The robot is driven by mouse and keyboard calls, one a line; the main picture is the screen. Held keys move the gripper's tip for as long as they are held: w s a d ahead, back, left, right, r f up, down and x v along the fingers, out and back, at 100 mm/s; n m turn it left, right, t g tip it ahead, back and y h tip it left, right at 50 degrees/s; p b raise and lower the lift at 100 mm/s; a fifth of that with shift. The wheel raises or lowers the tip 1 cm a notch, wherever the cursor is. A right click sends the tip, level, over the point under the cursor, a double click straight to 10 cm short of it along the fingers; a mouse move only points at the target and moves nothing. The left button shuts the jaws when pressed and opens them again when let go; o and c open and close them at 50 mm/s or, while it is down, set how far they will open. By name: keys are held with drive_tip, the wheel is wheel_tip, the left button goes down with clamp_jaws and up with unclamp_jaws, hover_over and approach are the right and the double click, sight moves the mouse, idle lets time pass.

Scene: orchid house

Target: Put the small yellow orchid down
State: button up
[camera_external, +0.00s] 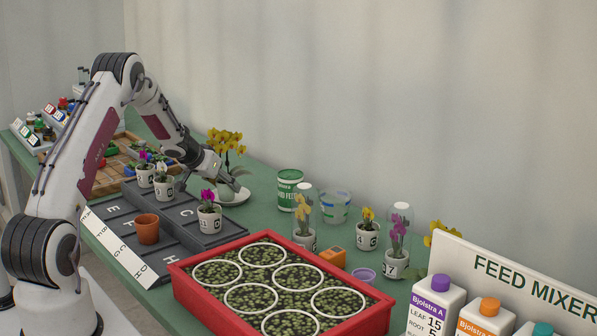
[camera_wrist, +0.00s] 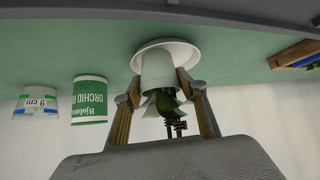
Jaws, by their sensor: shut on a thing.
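The yellow orchid (camera_external: 226,139) shows its flowers above my gripper (camera_external: 231,180) in the external view; its pot is mostly hidden there. In the wrist view my gripper (camera_wrist: 159,79) is shut on the orchid's white pot (camera_wrist: 158,67), one finger on each side. The picture there is upside down. The white saucer (camera_external: 238,198) lies on the green bench under the pot, and shows as a round rim in the wrist view (camera_wrist: 190,50). The pot's base overlaps the saucer; I cannot tell whether it touches.
A green feed tin (camera_external: 289,188) and a clear tub (camera_external: 335,207) stand right of the saucer. Several potted orchids stand farther right. A grey lettered rack (camera_external: 185,238) with pots lies in front, beside a red-rimmed tray (camera_external: 181,284). A wooden tray (camera_external: 128,142) is behind.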

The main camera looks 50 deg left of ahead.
idle(0.3)
drive_tip(key=o, duration=1.4)
drive_tip(key=shift+f, duration=0.1)
drive_tip(key=shift+o, duration=0.2)
drive_tip(key=shift+r, duration=0.2)
drive_tip(key=shift+v, duration=0.9)
drive_tip(key=v, duration=1)
drive_tip(key=shift+d, duration=0.1)
